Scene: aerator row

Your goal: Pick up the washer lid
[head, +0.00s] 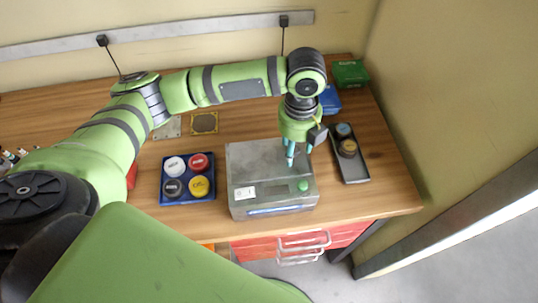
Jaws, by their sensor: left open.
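A dark blue tray (187,201) on the wooden bench holds a white lid (175,165), a red lid (197,163), a dark grey lid (172,188) and a yellow lid (199,187). Their labels are too small to read, so I cannot tell which one is the washer lid. My left gripper (298,155) is open and points down over the right part of a grey metal box, to the right of the blue tray. Nothing shows between its fingertips. My right gripper is not in view.
The grey metal box (255,165) has a green button (303,186) on its front. A grey tray (355,172) at right holds a blue-topped round piece (343,130) and a brown one (347,148). A green box (350,73) and a blue box (330,99) stand behind.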

